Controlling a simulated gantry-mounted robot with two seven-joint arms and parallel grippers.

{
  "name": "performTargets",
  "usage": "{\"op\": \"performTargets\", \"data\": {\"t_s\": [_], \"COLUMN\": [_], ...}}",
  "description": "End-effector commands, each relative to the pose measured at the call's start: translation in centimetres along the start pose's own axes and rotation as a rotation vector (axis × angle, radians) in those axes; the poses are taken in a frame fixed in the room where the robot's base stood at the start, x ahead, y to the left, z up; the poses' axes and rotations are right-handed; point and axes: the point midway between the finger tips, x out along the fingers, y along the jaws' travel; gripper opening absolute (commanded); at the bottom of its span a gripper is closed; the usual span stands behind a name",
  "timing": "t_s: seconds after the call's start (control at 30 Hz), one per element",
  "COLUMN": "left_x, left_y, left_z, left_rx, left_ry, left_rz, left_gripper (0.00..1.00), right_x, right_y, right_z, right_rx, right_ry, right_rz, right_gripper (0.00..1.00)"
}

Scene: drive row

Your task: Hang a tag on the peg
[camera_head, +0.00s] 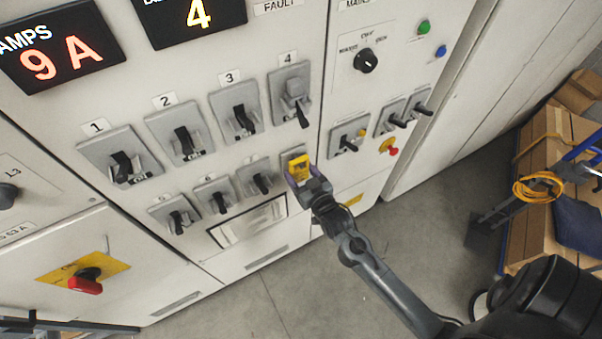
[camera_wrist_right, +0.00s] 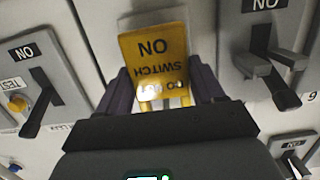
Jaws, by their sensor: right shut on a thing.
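A yellow tag (camera_head: 299,166) is between the fingers of my right gripper (camera_head: 301,179), in front of the lower switch row of the grey cabinet. In the right wrist view the tag (camera_wrist_right: 156,60) shows black lettering upside down, partly readable as "SWITCH" and "NO". The right gripper (camera_wrist_right: 162,88) is shut on its lower part. I cannot make out the peg; the tag and fingers cover the panel spot behind them. Whether the tag touches the panel cannot be told. My left gripper is in neither view.
Black-levered switches flank the tag, one at left (camera_wrist_right: 42,103) and one at right (camera_wrist_right: 270,68) in the wrist view. A red knob (camera_head: 86,280) on a yellow plate sits lower left. Boxes (camera_head: 545,165) and a blue hand truck stand at right. The grey floor (camera_head: 390,240) is partly clear.

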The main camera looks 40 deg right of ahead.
Motion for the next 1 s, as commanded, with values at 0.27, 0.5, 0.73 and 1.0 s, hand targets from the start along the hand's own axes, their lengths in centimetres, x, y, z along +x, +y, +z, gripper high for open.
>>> {"op": "performTargets", "data": {"t_s": [0.27,0.5,0.73,1.0], "left_x": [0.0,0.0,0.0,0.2], "left_y": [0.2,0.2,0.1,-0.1], "left_z": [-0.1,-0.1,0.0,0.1], "left_rx": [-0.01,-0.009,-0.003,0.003], "left_ry": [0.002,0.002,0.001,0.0], "left_rz": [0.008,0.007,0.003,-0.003], "left_gripper": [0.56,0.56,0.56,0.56], "right_x": [0.0,0.0,-0.1,-2.8], "right_y": [0.0,0.0,0.0,0.0], "right_z": [0.0,0.0,0.0,0.1], "right_rx": [0.0,0.0,0.0,0.0], "right_ry": [0.001,0.0,-0.001,-0.002], "right_rz": [0.0,0.0,0.0,0.001], "right_gripper": [0.74,0.97,0.97,0.97]}}
